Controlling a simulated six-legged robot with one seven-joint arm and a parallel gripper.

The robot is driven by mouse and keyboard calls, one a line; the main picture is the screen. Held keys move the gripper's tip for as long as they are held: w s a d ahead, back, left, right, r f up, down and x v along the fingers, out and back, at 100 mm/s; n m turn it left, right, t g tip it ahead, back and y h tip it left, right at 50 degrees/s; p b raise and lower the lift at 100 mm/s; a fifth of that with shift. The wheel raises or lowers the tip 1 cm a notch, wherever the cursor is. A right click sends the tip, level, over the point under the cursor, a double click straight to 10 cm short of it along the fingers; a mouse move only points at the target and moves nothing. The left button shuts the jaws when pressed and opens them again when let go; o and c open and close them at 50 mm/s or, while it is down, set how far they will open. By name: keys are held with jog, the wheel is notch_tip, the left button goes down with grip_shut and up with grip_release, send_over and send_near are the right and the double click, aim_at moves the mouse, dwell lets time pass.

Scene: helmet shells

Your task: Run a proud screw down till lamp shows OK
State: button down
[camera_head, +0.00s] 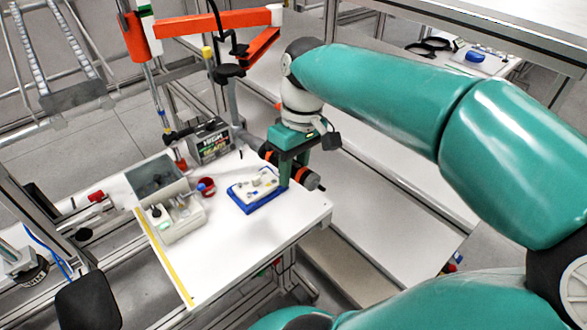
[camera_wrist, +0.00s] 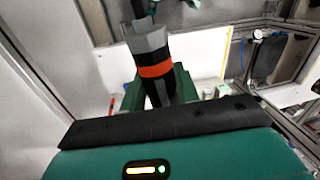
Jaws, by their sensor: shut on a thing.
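My gripper (camera_head: 289,165) is over the right side of the white table, just right of a blue tray (camera_head: 242,207). It is shut on a dark power screwdriver with orange bands (camera_head: 313,182), which lies across the green jaws. In the wrist view the tool (camera_wrist: 156,71) shows a grey end, an orange band and a black body between the green fingers. A pale workpiece with small parts (camera_head: 262,183) sits in the blue tray, close beside the gripper. No screw head or lamp reading can be made out. The tool's tip cannot be told.
The white table (camera_head: 235,245) is bare toward its front. A grey bin (camera_head: 158,180), a pale parts box (camera_head: 183,222) and a red round cup (camera_head: 206,187) stand left of the tray. A dark labelled box (camera_head: 210,142) and an orange jointed arm (camera_head: 215,22) are behind.

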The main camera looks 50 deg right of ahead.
jog(key=shift+w+d, duration=0.75)
jog(key=shift+d, duration=0.05)
jog(key=shift+s, duration=0.1)
notch_tip(320, 180, down, 10)
jog(key=shift+r, duration=0.2)
jog(key=shift+f, duration=1.95)
jog(key=shift+a+f, duration=0.1)
jog(key=shift+f, duration=1.55)
dwell(1.8)
